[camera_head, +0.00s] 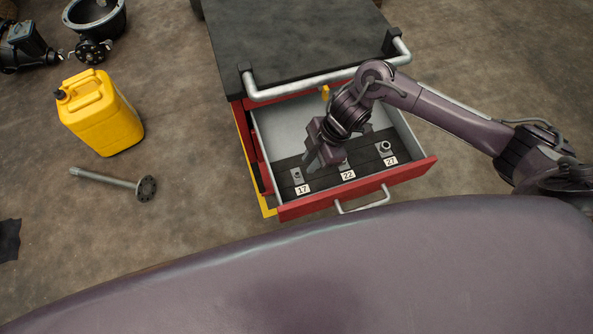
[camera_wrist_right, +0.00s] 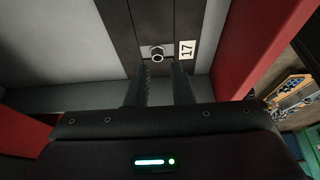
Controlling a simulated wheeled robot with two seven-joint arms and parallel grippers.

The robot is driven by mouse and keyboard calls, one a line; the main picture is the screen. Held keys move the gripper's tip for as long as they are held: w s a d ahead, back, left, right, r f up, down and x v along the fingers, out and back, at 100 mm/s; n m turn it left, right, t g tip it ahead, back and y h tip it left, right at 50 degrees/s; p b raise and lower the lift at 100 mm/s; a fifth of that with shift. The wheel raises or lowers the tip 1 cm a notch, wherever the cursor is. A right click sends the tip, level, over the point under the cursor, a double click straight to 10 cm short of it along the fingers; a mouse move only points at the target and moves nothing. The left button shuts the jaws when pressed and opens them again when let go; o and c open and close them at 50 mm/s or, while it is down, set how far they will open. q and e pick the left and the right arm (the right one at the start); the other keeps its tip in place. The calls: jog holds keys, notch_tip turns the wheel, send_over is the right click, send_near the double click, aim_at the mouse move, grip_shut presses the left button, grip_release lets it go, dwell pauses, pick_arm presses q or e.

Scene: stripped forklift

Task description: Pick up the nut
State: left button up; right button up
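A small metal nut (camera_head: 297,175) sits on the dark strip of the open drawer, beside the label 17. The same nut (camera_wrist_right: 157,53) shows in the right wrist view, just beyond the fingertips and roughly centred between them. My right gripper (camera_head: 312,163) reaches down into the drawer near that nut. Its two fingers (camera_wrist_right: 160,72) are apart with nothing between them. Another nut (camera_head: 385,147) sits by the label 27. The place by the label 22 (camera_head: 347,175) is partly hidden by my gripper. My left gripper is not in view.
The red drawer (camera_head: 405,172) stands open below the black-topped cabinet (camera_head: 290,40); its walls surround my gripper. A yellow canister (camera_head: 100,115) and a flanged metal shaft (camera_head: 110,181) are on the floor at left. Dark machine parts (camera_head: 95,20) lie at the upper left.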

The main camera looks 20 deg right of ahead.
aim_at(302, 175)
jog(key=x, duration=0.5)
jog(key=shift+w+a+r+p, duration=0.1)
jog(key=shift+w+a+p, duration=0.05)
jog(key=shift+p, duration=0.15)
jog(key=shift+a+f, duration=0.1)
jog(key=shift+f, duration=0.2)
grip_shut()
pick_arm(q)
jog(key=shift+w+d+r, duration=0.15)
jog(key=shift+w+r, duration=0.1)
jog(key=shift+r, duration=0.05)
pick_arm(e)
jog(key=shift+r, duration=0.1)
